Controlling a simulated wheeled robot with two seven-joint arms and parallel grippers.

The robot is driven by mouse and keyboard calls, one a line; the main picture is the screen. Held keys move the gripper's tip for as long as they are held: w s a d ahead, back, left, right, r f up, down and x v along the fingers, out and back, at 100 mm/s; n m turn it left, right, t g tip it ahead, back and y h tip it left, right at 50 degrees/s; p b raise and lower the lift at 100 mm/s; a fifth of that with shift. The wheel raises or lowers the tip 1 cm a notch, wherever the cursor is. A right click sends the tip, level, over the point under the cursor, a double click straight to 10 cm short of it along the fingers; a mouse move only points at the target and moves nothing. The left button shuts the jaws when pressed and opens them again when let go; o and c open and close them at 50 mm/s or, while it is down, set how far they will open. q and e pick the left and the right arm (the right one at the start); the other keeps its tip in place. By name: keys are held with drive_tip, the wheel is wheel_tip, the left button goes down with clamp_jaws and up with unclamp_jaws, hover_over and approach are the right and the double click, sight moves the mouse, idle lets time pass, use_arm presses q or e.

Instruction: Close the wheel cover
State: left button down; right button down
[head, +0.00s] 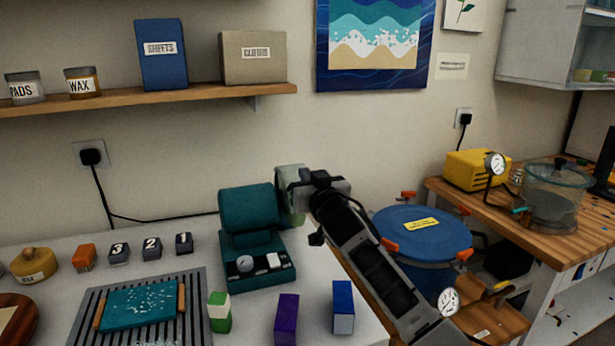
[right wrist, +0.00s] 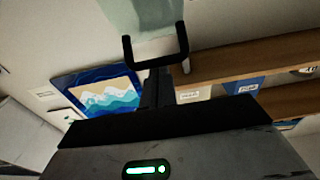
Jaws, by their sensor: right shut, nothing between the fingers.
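A teal bench machine (head: 258,262) stands at the back of the white table, with a round dial and pale switches on its front. Its rounded teal hood (head: 247,207) sits on top. A pale green, see-through panel (head: 288,179), seemingly the wheel cover, stands raised at the machine's right side. It also shows at the top of the right wrist view (right wrist: 143,14). My right gripper (head: 296,190) is shut and empty right at this panel, partly hiding it; I cannot tell whether they touch. The wheel itself is not visible. My left gripper is not in view.
A purple block (head: 286,318) and a blue block (head: 343,306) stand at the table's front right. A blue-lidded drum (head: 422,232) with orange clamps stands right of my right arm. A shelf (head: 190,94) runs above.

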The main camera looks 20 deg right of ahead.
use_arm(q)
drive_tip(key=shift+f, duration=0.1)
use_arm(e)
drive_tip(key=shift+s+f, duration=0.15)
drive_tip(key=shift+f, duration=0.1)
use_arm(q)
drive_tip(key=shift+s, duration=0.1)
